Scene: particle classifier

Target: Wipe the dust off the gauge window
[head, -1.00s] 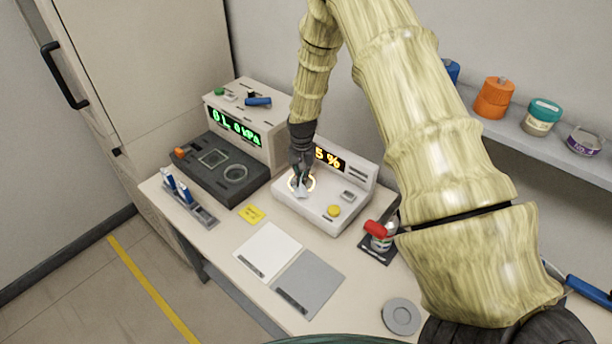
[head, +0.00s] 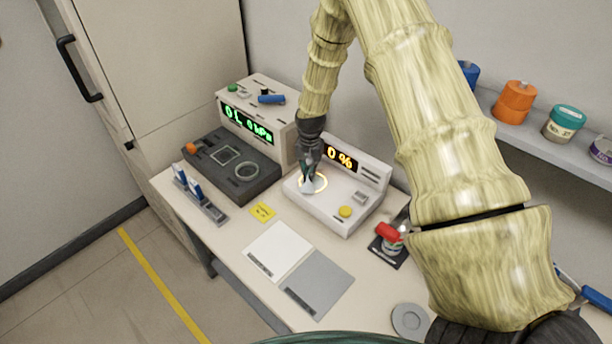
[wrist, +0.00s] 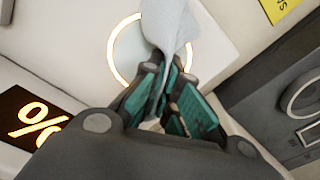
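The gauge window (head: 325,182) is a round pale disc in a glowing ring on the white instrument (head: 339,212). Its display (head: 341,158) reads "0 %" in yellow. In the wrist view the window (wrist: 126,48) looks evenly pale inside the ring, with its right side covered. My gripper (wrist: 172,78) is shut on a pale wipe (wrist: 168,22), a crumpled sheet between its teal finger pads. In the head view my gripper (head: 309,172) points down with the wipe (head: 311,187) over the window. Whether the wipe touches the surface is hard to tell.
A yellow button (head: 345,211) and small switch (head: 360,197) are on the white instrument's front right. A red-topped can (head: 389,236) stands right. White and grey mats (head: 318,284) lie in front.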

